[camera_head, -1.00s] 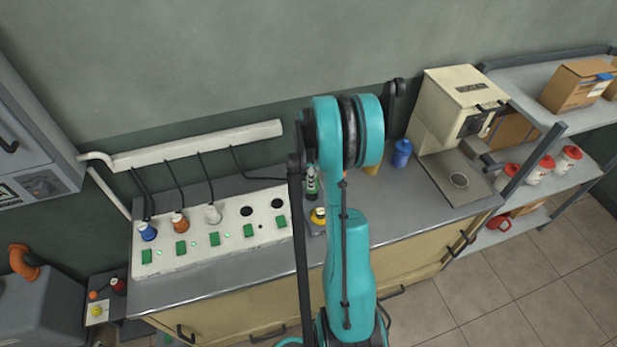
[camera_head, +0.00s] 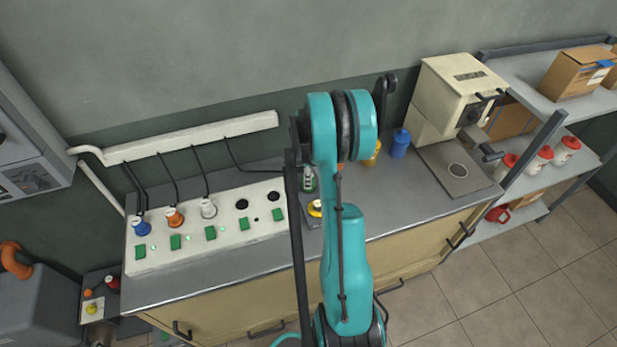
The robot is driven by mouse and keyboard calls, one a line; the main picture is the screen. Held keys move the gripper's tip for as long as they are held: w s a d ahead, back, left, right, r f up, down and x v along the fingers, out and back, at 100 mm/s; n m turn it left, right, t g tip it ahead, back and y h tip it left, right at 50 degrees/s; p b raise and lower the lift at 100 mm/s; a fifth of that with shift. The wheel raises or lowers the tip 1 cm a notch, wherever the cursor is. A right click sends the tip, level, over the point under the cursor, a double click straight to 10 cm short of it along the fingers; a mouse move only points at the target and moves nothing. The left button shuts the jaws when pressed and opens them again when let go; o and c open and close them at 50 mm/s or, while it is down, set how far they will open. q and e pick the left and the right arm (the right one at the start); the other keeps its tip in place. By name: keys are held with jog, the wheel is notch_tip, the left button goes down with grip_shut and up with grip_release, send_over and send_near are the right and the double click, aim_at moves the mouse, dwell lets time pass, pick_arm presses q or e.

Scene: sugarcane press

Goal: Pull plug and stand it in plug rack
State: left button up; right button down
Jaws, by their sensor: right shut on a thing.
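My right gripper (camera_head: 306,168) is mostly hidden behind my teal right arm, over the back of the counter. It appears shut on a green-and-white plug (camera_head: 308,182), partly hidden, with a black cord running to it from the wall conduit. The white socket panel (camera_head: 190,252) holds a blue plug (camera_head: 141,228), an orange plug (camera_head: 175,218) and a white plug (camera_head: 208,208). Its two right sockets are empty. A yellow round thing (camera_head: 315,208) sits just right of the panel, partly covered by my arm. I cannot make out a plug rack clearly. My left gripper is not in view.
A yellow bottle (camera_head: 374,152) and a blue bottle (camera_head: 400,144) stand behind my arm. A cream press machine (camera_head: 455,95) stands at the counter's right end. Shelves (camera_head: 525,80) with boxes and red-lidded jars are beyond. The wall conduit (camera_head: 190,137) carries several cords.

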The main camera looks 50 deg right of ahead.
jog(key=shift+b, duration=0.3)
dwell(0.7)
jog(key=shift+f+b, duration=0.55)
jog(key=shift+f, duration=0.05)
jog(key=c, duration=1.4)
grip_release()
jog(key=shift+r, duration=0.1)
jog(key=shift+r+p, duration=3.55)
jog(key=shift+r, duration=1.9)
